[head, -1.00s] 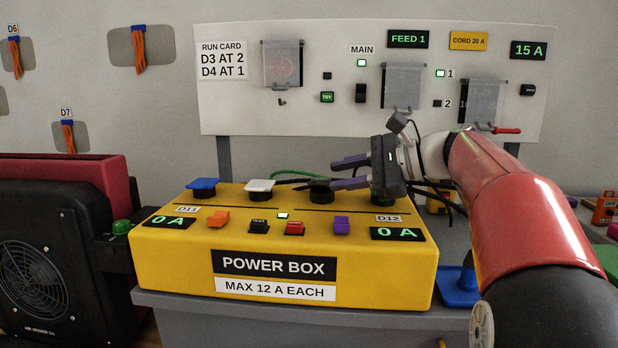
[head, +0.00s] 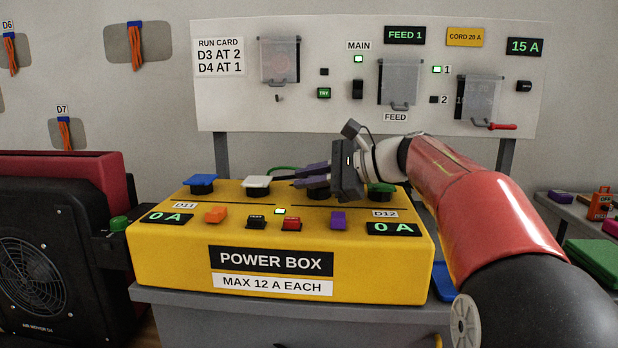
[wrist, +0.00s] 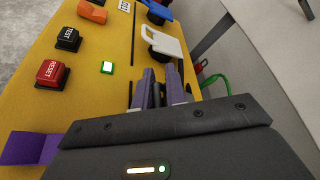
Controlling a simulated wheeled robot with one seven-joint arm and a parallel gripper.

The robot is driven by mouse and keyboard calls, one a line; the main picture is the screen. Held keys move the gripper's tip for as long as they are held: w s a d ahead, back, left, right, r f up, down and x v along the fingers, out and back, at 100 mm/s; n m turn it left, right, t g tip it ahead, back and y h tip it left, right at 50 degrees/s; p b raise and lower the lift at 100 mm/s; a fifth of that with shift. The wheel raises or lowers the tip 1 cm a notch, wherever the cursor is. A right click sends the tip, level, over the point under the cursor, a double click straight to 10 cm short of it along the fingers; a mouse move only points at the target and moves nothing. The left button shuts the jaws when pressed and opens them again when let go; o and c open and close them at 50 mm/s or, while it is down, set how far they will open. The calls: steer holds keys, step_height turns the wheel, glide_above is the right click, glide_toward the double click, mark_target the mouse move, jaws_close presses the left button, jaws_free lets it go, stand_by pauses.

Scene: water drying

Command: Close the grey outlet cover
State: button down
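The pale grey outlet cover (head: 257,182) is on top of the yellow power box (head: 160,245), between the blue cover (head: 202,180) and my gripper. In the wrist view the pale grey cover (wrist: 167,42) looks raised or tilted over its dark outlet; its exact angle is hard to tell. My gripper (head: 274,174) is over the back of the box, its purple fingers pointing left toward the grey cover. In the wrist view the fingertips (wrist: 161,71) sit just short of the cover, with a narrow gap between them. My gripper partly hides a dark outlet (head: 318,193).
A green cover (head: 381,188) is right of my gripper. Orange, black, red and purple buttons line the box front. Behind stands a white panel (head: 230,110) with clear covers. A black fan (head: 45,260) is at left. A green cable (wrist: 213,80) runs behind the box.

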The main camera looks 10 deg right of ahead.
steer(key=shift+f, duration=0.15)
steer(key=shift+s+f+n+b, duration=0.15)
steer(key=shift+f+n+b, duration=0.3)
steer(key=shift+b, duration=0.7)
steer(key=shift+r, duration=0.1)
steer(key=c, duration=1.6)
jaws_free()
steer(key=shift+o, duration=0.2)
steer(key=shift+r, duration=0.1)
steer(key=shift+r, duration=0.1)
